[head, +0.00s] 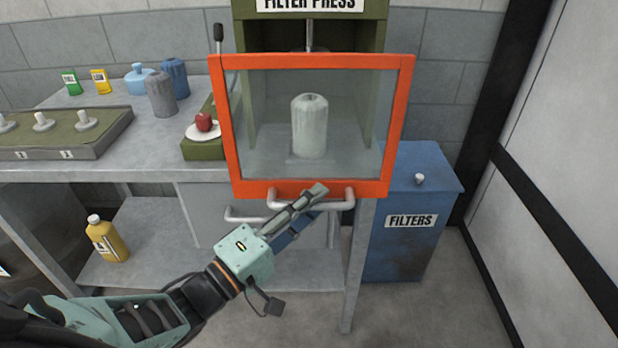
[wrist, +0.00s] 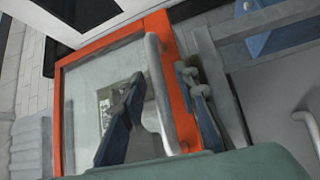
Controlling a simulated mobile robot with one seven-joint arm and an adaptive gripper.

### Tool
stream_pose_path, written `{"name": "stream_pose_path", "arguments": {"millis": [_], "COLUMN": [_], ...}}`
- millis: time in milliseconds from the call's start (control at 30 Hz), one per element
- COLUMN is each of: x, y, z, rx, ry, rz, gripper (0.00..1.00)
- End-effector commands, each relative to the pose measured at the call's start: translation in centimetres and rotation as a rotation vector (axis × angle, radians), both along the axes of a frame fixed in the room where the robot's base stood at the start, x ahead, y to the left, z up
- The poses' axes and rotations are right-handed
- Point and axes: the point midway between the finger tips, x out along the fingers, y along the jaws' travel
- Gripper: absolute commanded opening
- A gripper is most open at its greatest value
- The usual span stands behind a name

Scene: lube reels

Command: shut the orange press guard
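The orange press guard (head: 230,125) is a clear panel in an orange frame, in front of the filter press (head: 370,35). It fills much of the wrist view (wrist: 180,95). I cannot tell whether it is fully shut. A pale bar handle (head: 345,201) runs along its lower edge and also shows in the wrist view (wrist: 154,75). My gripper (head: 316,202) is at this handle. In the wrist view my gripper (wrist: 160,76) has its fingers apart, one on each side of the handle. I cannot tell whether either finger touches it. A pale filter (head: 309,126) stands behind the panel.
A blue filters bin (head: 420,245) stands right of the bench. A drawer handle (head: 240,215) sits just below the guard. A yellow bottle (head: 106,240) stands on the lower shelf.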

Motion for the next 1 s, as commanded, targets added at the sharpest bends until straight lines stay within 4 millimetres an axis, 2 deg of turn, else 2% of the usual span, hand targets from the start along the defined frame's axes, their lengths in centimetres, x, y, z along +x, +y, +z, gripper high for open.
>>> {"name": "stream_pose_path", "arguments": {"millis": [100, 367, 767, 867, 1000], "x": [0.0, 0.0, 0.0, 0.5, 2.0], "y": [0.0, 0.0, 0.0, 0.0, -0.1], "z": [0.0, 0.0, 0.0, 0.0, 0.1], "rx": [0.000, 0.000, 0.000, 0.000, 0.001], "ry": [0.000, 0.000, 0.000, 0.000, -0.001], "rz": [0.000, 0.000, -0.001, -0.002, -0.004], "gripper": [0.29, 0.00, 0.00, 0.00, 0.00]}}
